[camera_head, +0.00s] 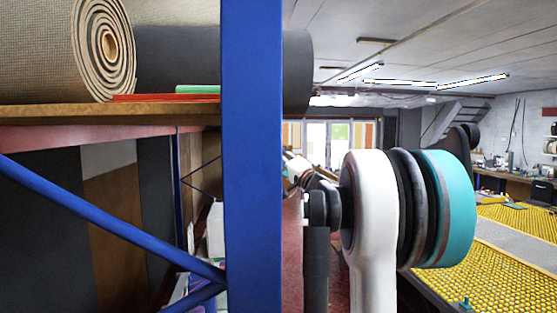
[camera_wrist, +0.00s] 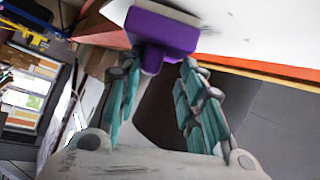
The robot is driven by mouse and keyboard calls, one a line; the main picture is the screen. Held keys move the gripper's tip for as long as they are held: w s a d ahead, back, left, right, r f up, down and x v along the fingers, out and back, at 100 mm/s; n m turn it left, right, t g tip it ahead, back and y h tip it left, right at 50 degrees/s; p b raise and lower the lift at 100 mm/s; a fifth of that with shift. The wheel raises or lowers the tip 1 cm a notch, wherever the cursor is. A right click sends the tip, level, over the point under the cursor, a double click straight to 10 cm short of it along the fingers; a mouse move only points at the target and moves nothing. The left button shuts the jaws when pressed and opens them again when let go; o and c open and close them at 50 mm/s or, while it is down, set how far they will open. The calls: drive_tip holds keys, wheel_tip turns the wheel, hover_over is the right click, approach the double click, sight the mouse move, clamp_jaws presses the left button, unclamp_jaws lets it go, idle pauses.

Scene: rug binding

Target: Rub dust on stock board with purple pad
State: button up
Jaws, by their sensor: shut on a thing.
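In the wrist view, the purple pad (camera_wrist: 165,33) has a block body with a pale beige strip along its far side and a short stub toward me. My gripper (camera_wrist: 158,68) is shut on the purple pad, its teal fingers on either side of the stub. A white board-like surface (camera_wrist: 255,18) lies just beyond the pad; it may be the stock board. I cannot tell whether the pad touches it. A faint grey mark shows on it, but I cannot tell whether it is dust. In the head view, the pad and board cannot be made out.
In the head view, a blue rack post (camera_head: 252,150) stands close in front. A wooden shelf (camera_head: 60,113) bears a rolled rug (camera_head: 60,50), with red and green flat items on it. A yellow mesh-topped table (camera_head: 500,250) is at the right. An orange strip (camera_wrist: 270,69) edges the white surface.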

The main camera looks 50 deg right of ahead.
drive_tip(key=w+d, duration=0.4)
drive_tip(key=w, duration=0.1)
drive_tip(key=shift+w+d, duration=0.35)
drive_tip(key=shift+w, duration=0.05)
idle(0.4)
drive_tip(key=shift+s+a+b, duration=0.35)
drive_tip(key=shift+s+a, duration=1.3)
drive_tip(key=shift+s, duration=0.3)
drive_tip(key=shift+s+a+b, duration=0.35)
drive_tip(key=shift+s+a, duration=1.25)
drive_tip(key=shift+s, duration=0.35)
drive_tip(key=shift+s+a+b, duration=0.35)
drive_tip(key=shift+s+a, duration=1.3)
drive_tip(key=shift+s, duration=0.3)
drive_tip(key=shift+c, duration=0.2)
drive_tip(key=s+d, duration=0.3)
drive_tip(key=d, duration=0.1)
drive_tip(key=shift+s+d, duration=0.35)
drive_tip(key=shift+s, duration=0.05)
drive_tip(key=shift+s+d, duration=0.95)
drive_tip(key=shift+d, duration=0.15)
